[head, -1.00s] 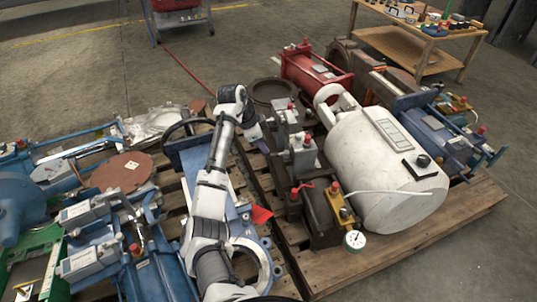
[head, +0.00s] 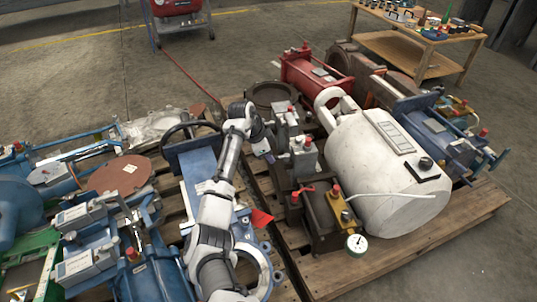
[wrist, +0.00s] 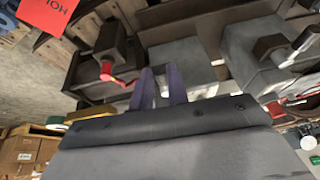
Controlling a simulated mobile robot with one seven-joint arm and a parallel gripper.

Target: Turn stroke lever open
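A small red lever (head: 303,191) sits on the dark valve block (head: 322,220) at the front of the right pallet. I take it for the stroke lever, but no label confirms this. In the wrist view a red lever (wrist: 108,73) shows on a dark block, left of and beyond my fingers. My gripper (head: 268,156) is left of the grey valve blocks (head: 303,158) in the head view. In the wrist view its two purple fingers (wrist: 161,76) stand apart with a narrow gap and nothing visible between them. The fingers appear clear of the red lever.
A white tank (head: 375,165) lies right of the valve blocks, with a gauge (head: 357,243) before it. A red tag (head: 261,218) hangs by the pallet gap. Blue machinery (head: 150,270) crowds the left pallet. Bare floor (head: 450,265) lies at front right.

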